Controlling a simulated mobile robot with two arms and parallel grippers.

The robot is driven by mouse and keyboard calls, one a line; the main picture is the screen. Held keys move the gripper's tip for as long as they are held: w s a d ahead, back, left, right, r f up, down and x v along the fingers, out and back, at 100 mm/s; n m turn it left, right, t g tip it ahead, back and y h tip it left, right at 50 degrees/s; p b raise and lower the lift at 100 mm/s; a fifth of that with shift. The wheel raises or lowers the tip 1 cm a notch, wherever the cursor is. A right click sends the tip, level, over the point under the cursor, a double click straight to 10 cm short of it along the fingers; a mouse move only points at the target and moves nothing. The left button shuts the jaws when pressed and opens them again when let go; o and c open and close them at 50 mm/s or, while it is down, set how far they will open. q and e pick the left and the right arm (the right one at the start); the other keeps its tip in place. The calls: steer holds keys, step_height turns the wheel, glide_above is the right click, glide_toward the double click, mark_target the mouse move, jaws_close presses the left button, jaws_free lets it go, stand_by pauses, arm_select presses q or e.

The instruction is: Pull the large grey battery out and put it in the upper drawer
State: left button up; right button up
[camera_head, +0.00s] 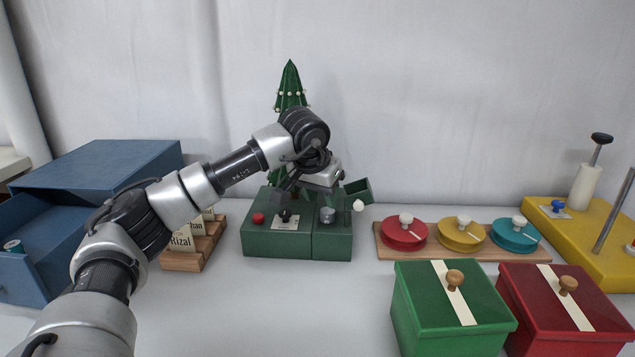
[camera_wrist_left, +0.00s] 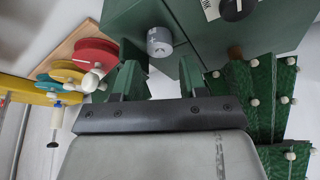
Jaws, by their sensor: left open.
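A grey cylinder (camera_head: 327,215), which looks like the large grey battery, stands in the top of the right part of the green box (camera_head: 277,243). It also shows in the left wrist view (camera_wrist_left: 159,40), ahead of and between the fingers. My left gripper (camera_head: 314,189) is open and empty above the green box; its fingers also show in the wrist view (camera_wrist_left: 158,82), apart from the cylinder. The blue cabinet (camera_head: 110,165) at the left has an open drawer (camera_head: 45,222); my left arm hides part of it. My right gripper is not in view.
A green tree (camera_head: 290,90) stands behind the box. A wooden card holder (camera_head: 180,262) is at its left. A board with red, yellow and teal discs (camera_head: 460,237) is at its right. Green (camera_head: 447,318) and red (camera_head: 560,315) lidded boxes stand in front.

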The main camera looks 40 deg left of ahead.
mark_target(325, 211)
arm_select(q)
steer(key=shift+b+x, duration=0.3)
steer(key=shift+x, duration=1.85)
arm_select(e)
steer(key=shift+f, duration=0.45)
arm_select(q)
steer(key=c, duration=0.6)
steer(key=shift+r, duration=0.1)
steer(key=shift+r+p, duration=0.2)
steer(key=shift+p, duration=0.15)
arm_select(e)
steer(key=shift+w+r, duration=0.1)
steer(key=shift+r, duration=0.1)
arm_select(q)
steer(key=shift+r+p, duration=0.45)
steer(key=shift+p, duration=0.1)
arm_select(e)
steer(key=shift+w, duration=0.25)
